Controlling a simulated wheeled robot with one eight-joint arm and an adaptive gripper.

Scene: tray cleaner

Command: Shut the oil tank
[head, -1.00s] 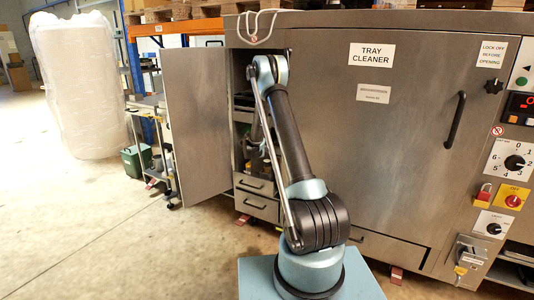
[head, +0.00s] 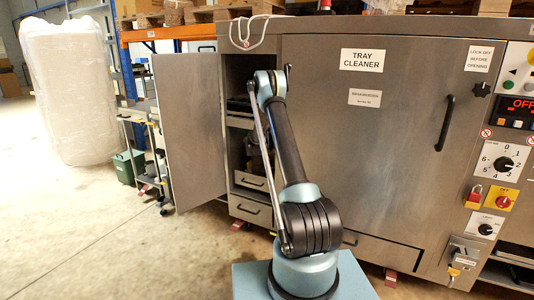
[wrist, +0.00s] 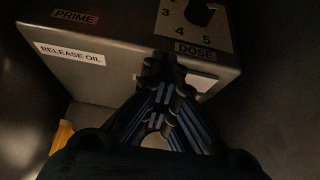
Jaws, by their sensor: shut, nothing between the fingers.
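A metal box with PRIME, RELEASE OIL and DOSE labels (wrist: 105,65) fills the upper part of the wrist view. I cannot tell for sure which part is the oil tank or its lid. My gripper (wrist: 160,68) is shut and empty, its tips in front of the box's front face near the DOSE label. Whether the tips touch the box cannot be told. In the head view my gripper is hidden, and my arm stands in front of the open side cabinet (head: 235,155).
The cabinet door (head: 188,135) stands open to the left. Drawers (head: 250,210) sit low in the cabinet. The large tray cleaner door (head: 360,150) is closed on the right. A cart (head: 155,150) and a white wrapped stack (head: 70,90) stand left. The floor at front left is clear.

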